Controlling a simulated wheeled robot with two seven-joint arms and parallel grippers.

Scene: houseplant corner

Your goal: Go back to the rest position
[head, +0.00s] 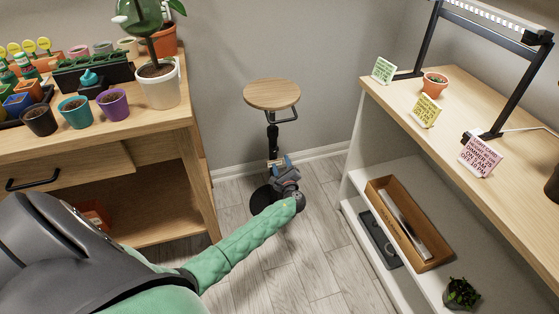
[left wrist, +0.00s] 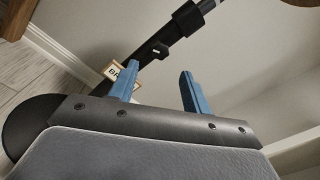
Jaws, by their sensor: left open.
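My left arm, in a green sleeve, reaches forward from the lower left in the head view. My left gripper (head: 280,164) is in front of the post of a small round wooden stool (head: 272,93). In the left wrist view, the two blue fingers of the left gripper (left wrist: 157,88) stand apart with nothing held between them. The stool's dark post (left wrist: 165,38) passes beyond the fingertips. A small framed sign (left wrist: 120,73) with partly hidden lettering shows behind one finger. My right gripper is in neither view.
A wooden bench (head: 110,139) with several potted plants stands on the left. A white shelf unit with a wooden top (head: 455,125) stands on the right, holding a wooden box (head: 376,190) on a lower shelf. Bare floor (head: 320,240) lies between them.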

